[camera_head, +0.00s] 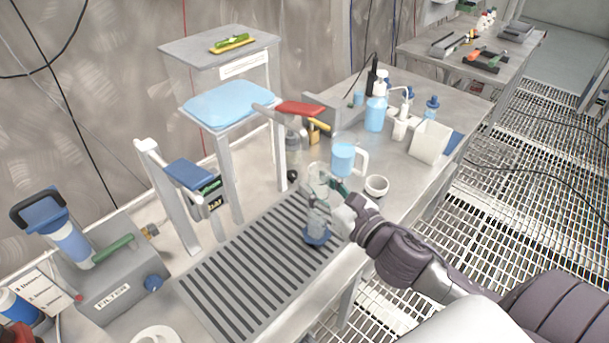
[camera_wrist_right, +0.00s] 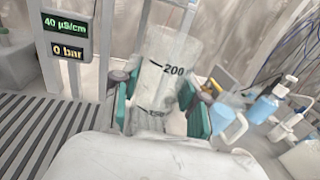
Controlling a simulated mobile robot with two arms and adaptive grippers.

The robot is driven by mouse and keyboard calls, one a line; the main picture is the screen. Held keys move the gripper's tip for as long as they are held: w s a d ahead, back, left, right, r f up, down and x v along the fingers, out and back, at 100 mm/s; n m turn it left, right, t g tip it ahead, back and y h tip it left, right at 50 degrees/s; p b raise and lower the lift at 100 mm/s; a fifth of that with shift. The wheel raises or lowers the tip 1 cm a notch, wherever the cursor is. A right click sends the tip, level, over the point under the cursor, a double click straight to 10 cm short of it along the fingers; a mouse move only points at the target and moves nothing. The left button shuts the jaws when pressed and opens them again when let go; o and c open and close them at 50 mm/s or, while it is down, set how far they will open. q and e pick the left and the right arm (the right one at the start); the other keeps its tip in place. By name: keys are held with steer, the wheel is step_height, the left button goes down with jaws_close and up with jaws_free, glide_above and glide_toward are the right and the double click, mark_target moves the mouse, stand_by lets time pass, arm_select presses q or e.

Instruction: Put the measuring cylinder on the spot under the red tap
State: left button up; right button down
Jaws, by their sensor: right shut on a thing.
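The red tap (camera_head: 300,108) sits on the stand's pipe, up and left of the gripper. The spot under it cannot be made out. My left gripper is not in view.
A blue jug (camera_head: 343,158) and a white cup (camera_head: 376,186) stand close beyond the gripper. A padlock (camera_head: 314,132) and grey bottle are near the tap. The stand's uprights (camera_head: 226,175) and display box (camera_head: 207,194) border the tray. The slats left of the cylinder are clear.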

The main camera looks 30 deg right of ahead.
steer(key=shift+w+a, duration=0.1)
steer(key=shift+w, duration=0.55)
steer(key=shift+w+r, duration=0.1)
steer(key=shift+w, duration=0.3)
steer(key=shift+w+a+f+p, duration=0.15)
steer(key=shift+w+f+p, duration=0.05)
steer(key=shift+w+f, duration=0.3)
steer(key=shift+w+a+f+p, duration=0.2)
steer(key=shift+w+f, duration=0.15)
steer(key=shift+w, duration=0.25)
steer(key=shift+f, duration=0.2)
steer(key=c, duration=0.6)
jaws_free()
